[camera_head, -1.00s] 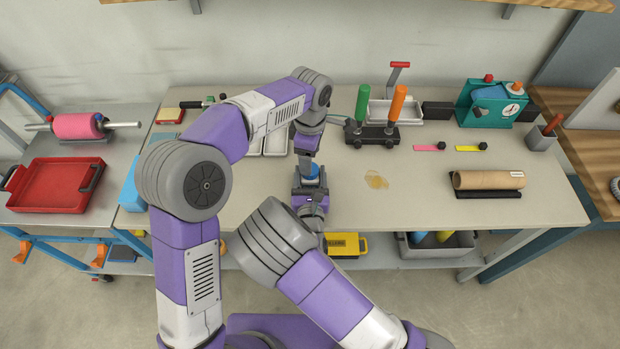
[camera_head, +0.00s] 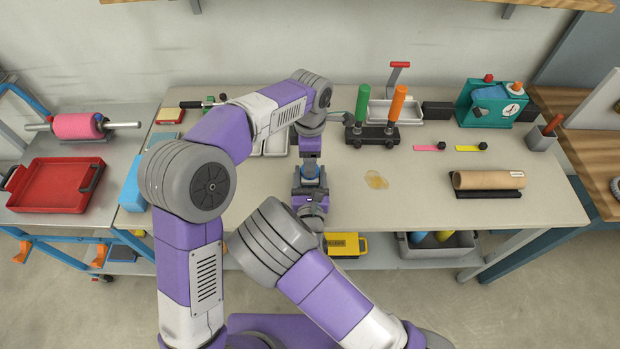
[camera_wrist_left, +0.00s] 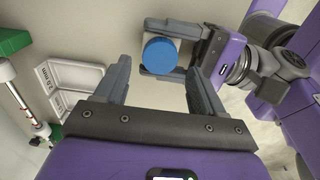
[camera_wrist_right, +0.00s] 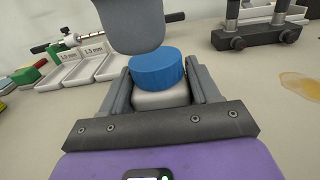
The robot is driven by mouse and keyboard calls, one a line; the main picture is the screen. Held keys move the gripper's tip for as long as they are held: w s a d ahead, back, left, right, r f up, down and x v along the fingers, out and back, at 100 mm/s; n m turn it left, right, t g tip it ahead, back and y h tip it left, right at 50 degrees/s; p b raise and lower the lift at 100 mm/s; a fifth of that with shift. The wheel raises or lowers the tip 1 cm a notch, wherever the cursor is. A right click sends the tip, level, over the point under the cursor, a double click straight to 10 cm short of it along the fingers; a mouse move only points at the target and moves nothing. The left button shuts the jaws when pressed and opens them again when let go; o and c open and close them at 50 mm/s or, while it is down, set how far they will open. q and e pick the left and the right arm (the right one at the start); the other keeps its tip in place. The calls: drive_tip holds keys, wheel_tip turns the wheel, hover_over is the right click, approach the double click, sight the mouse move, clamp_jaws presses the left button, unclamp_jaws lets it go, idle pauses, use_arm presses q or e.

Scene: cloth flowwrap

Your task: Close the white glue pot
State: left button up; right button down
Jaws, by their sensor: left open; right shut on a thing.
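The white glue pot (camera_wrist_right: 160,98) stands between the fingers of my right gripper (camera_wrist_right: 155,88), which is shut on its body. A blue lid (camera_wrist_right: 157,72) sits on top of the pot; I cannot tell how tightly. The lid also shows from above in the left wrist view (camera_wrist_left: 160,56), with little of the pot visible around it. My left gripper (camera_wrist_left: 158,82) is open and empty, its fingers apart just short of the lid. One of its grey fingers hangs above the lid in the right wrist view. In the head view the lid (camera_head: 310,171) is partly hidden by my arms.
White trays (camera_wrist_right: 85,68) lie behind the pot. A black stand with green and orange handles (camera_head: 372,134) is to the right. An amber glue patch (camera_head: 376,180) and a cardboard roll (camera_head: 487,179) lie farther right. The table between is clear.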

sight(304, 183)
use_arm(q)
drive_tip(key=shift+f, duration=2)
drive_tip(key=c, duration=1.1)
drive_tip(key=m, duration=0.3)
drive_tip(key=o, duration=1.2)
drive_tip(key=shift+r, duration=0.15)
